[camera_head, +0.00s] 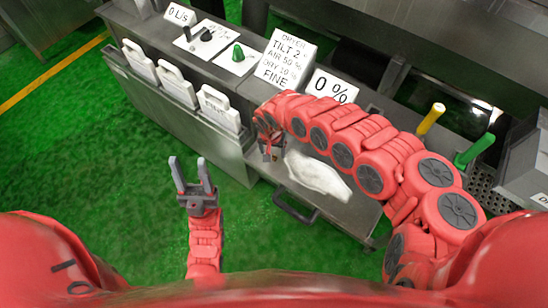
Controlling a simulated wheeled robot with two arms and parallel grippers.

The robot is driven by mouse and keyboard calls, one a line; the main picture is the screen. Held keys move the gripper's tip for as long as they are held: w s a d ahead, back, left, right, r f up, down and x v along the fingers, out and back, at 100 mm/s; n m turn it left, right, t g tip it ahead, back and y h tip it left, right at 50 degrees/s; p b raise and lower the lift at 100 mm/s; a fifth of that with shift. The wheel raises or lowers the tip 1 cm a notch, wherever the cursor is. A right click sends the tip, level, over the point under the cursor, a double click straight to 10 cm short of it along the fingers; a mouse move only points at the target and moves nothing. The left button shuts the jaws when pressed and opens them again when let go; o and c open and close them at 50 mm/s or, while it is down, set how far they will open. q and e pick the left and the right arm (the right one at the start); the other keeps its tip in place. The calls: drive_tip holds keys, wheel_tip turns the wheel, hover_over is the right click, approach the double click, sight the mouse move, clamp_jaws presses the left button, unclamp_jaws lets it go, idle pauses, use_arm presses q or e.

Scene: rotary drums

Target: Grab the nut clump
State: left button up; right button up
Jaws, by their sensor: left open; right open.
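My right gripper (269,152) reaches over the grey metal machine, just left of a flat white patch (318,172) on its tray-like top. Its small fingers point down, and I see nothing clearly between them. I cannot pick out a nut clump; the gripper and arm hide part of the surface there, and I cannot tell whether the white patch is loose material. My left gripper (191,176) is open and empty, fingers pointing up the picture, over the green floor.
A panel with signs, a black knob (206,35) and a green knob (238,53) stands at the back. A dark handle (294,209) juts out below the tray. Yellow (431,117) and green (476,150) levers stand right. Green floor is free at left.

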sight(274, 156)
drive_tip(key=shift+w+d+f, duration=0.1)
drive_tip(key=shift+w+f, duration=0.05)
drive_tip(key=shift+f, duration=0.95)
drive_tip(key=shift+w+d+f, duration=0.1)
drive_tip(key=shift+f, duration=0.95)
clamp_jaws()
